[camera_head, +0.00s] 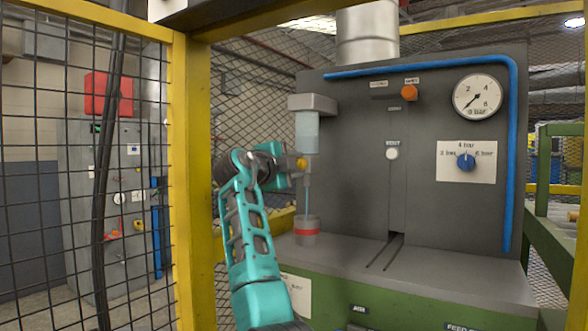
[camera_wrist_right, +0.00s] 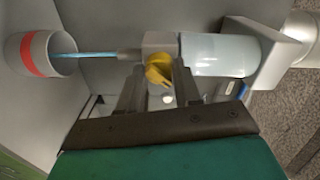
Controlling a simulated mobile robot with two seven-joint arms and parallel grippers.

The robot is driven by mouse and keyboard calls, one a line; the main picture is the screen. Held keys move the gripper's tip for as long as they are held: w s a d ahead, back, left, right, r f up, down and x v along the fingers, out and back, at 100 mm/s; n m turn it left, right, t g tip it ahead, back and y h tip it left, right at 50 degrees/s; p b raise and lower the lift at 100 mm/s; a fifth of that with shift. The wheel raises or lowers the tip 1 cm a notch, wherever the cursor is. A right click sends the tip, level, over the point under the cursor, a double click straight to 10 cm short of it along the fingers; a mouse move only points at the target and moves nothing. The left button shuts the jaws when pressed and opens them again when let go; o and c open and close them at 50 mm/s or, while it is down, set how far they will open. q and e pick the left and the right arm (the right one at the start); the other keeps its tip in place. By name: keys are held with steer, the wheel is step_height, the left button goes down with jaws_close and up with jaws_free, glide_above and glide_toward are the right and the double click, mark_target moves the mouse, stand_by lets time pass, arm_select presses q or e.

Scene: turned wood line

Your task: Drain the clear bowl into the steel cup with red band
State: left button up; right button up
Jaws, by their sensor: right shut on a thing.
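The clear bowl (camera_head: 307,132) hangs under a grey head on the machine's front and looks pale blue; its liquid level is hard to tell. A yellow tap (camera_wrist_right: 158,70) sits at its lower end, with a thin spout. The steel cup with red band (camera_head: 306,229) stands upright on the ledge below; it also shows in the right wrist view (camera_wrist_right: 40,68). A blue stream (camera_wrist_right: 84,54) runs from the spout into the cup's mouth. My right gripper (camera_head: 296,165) is shut on the yellow tap, one finger on each side. My left gripper is out of view.
The grey panel carries a pressure gauge (camera_head: 478,96), a blue selector knob (camera_head: 466,161), an orange button (camera_head: 409,92) and a blue pipe (camera_head: 512,150). A yellow post (camera_head: 191,180) and mesh fence stand at the left. The ledge right of the cup is clear except for slots.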

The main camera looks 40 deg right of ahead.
steer(key=shift+m, duration=0.5)
steer(key=o, duration=1)
steer(key=shift+o, duration=0.2)
